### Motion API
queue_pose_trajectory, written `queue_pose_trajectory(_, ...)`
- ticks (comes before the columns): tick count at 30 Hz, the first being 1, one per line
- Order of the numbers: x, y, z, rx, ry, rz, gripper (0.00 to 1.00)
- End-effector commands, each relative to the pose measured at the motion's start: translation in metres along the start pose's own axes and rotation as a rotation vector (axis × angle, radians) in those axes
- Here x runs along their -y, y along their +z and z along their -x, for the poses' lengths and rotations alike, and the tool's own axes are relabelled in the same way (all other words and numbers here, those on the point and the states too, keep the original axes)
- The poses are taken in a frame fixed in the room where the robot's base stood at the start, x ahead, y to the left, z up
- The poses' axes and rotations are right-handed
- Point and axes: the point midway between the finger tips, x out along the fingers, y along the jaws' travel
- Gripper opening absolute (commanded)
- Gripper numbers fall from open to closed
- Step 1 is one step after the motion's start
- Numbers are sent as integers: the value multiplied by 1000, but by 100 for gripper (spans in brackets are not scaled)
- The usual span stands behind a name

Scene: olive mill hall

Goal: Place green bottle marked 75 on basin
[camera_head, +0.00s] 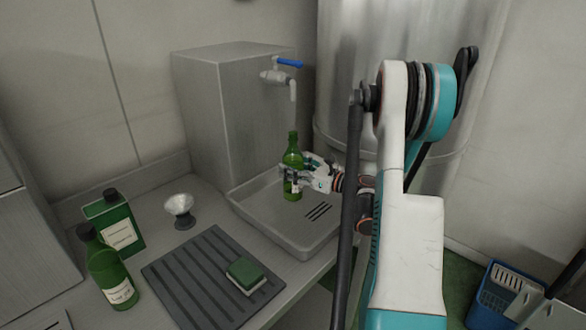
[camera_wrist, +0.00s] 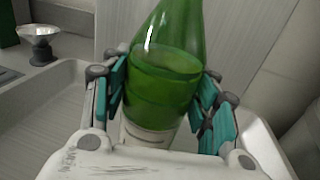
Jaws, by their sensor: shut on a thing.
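A green glass bottle (camera_head: 292,160) stands upright in my gripper (camera_head: 296,184), over or in the shallow grey basin (camera_head: 258,226). In the wrist view my gripper (camera_wrist: 160,100) has its teal-padded fingers on both sides of the green bottle (camera_wrist: 168,62). A pale label shows low on the bottle, partly hidden by my gripper, and I cannot read a number on it. The bottle's bottom is close to the basin floor; I cannot tell if it touches. The basin's rim also shows in the wrist view (camera_wrist: 70,72).
A steel tank with a blue-handled tap (camera_head: 278,76) stands behind the basin. A blue crate (camera_head: 492,295) is lower right.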

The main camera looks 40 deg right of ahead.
Motion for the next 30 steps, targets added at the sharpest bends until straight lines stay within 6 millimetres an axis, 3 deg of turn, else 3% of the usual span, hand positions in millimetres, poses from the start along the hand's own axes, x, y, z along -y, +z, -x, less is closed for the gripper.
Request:
queue_pose_trajectory(2, 0, -3, 0, 1, 0, 0, 17)
queue_pose_trajectory(3, 0, -2, 0, 0, 0, 0, 63)
queue_pose_trajectory(5, 0, -2, 0, 0, 0, 0, 74)
queue_pose_trajectory(19, 0, 3, 2, 0, -1, 0, 74)
queue_pose_trajectory(30, 2, 2, 73, 0, -4, 0, 74)
